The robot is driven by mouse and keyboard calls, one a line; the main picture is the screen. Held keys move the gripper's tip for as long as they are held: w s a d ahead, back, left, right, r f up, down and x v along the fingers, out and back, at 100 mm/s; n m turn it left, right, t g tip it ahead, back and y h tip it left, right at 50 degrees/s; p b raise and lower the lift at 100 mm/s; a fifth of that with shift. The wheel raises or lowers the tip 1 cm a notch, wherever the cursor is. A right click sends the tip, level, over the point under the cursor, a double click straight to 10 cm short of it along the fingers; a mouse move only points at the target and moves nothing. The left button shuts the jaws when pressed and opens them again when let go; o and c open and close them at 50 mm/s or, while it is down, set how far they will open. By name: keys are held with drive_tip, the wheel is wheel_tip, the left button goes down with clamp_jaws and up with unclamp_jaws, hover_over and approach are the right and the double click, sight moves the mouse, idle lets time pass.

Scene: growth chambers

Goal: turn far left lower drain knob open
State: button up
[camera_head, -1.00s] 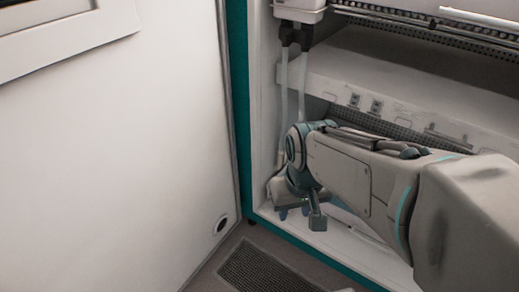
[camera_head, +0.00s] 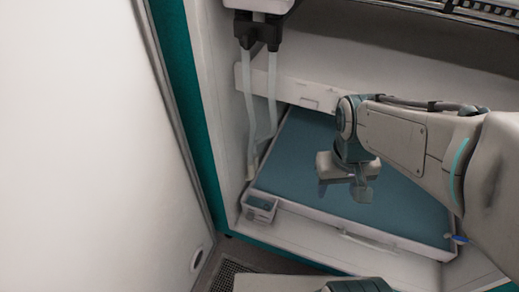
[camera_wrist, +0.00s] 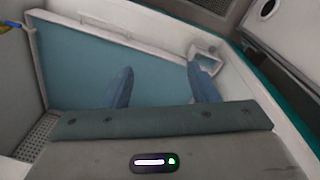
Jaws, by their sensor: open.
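My gripper (camera_wrist: 162,86) is open, with two blue fingers apart and nothing between them. In the head view my gripper (camera_head: 340,188) hangs over the blue-floored tray (camera_head: 410,238) of the lower level. A small blue handle (camera_head: 458,239) with a touch of yellow shows at the tray's right front edge, well away from my gripper. A similar yellow and blue piece (camera_wrist: 9,26) shows at the upper left of the wrist view. I cannot make out a drain knob at the far left. A small clear-walled box (camera_head: 259,208) sits at the tray's left front corner.
Two pale hoses (camera_head: 271,95) hang from black fittings (camera_head: 258,32) at the left of the chamber. A white shelf front (camera_head: 310,92) crosses behind the tray. A white door or wall panel (camera_head: 75,150) stands at left. A floor grate (camera_head: 228,275) lies below.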

drive_tip(key=w+a+f+n+t+h+b, duration=0.1)
drive_tip(key=w+a+f+n+h+b, duration=0.25)
drive_tip(key=f, duration=0.55)
drive_tip(key=w+a+f+n+h+b, duration=0.1)
drive_tip(key=a+f+n+h+b, duration=0.1)
drive_tip(key=a+f+n+h, duration=0.45)
drive_tip(key=w+a+f+n+t+h+b, duration=0.1)
drive_tip(key=w+a+f+n+b, duration=0.25)
drive_tip(key=f, duration=0.75)
drive_tip(key=s+a+f+n+t+b, duration=0.1)
drive_tip(key=a+f+n+t, duration=0.3)
drive_tip(key=f+n, duration=0.15)
drive_tip(key=s+a+f+n+t+b, duration=0.1)
drive_tip(key=a+f+n+t+b, duration=0.2)
drive_tip(key=f, duration=0.4)
drive_tip(key=n+t+y+b, duration=0.1)
drive_tip(key=n+t+y, duration=0.55)
drive_tip(key=n, duration=0.25)
approach(250, 217)
drive_tip(key=shift+t+h, duration=0.35)
drive_tip(key=shift+t, duration=0.1)
drive_tip(key=b+x, duration=0.1)
drive_tip(key=x, duration=0.1)
drive_tip(key=f+b+x, duration=0.1)
drive_tip(key=x, duration=0.2)
drive_tip(key=b+x, duration=0.2)
drive_tip(key=x, duration=0.1)
drive_tip(key=shift+w+a+f, duration=0.15)
drive_tip(key=shift+a, duration=0.05)
drive_tip(key=shift+c, duration=0.3)
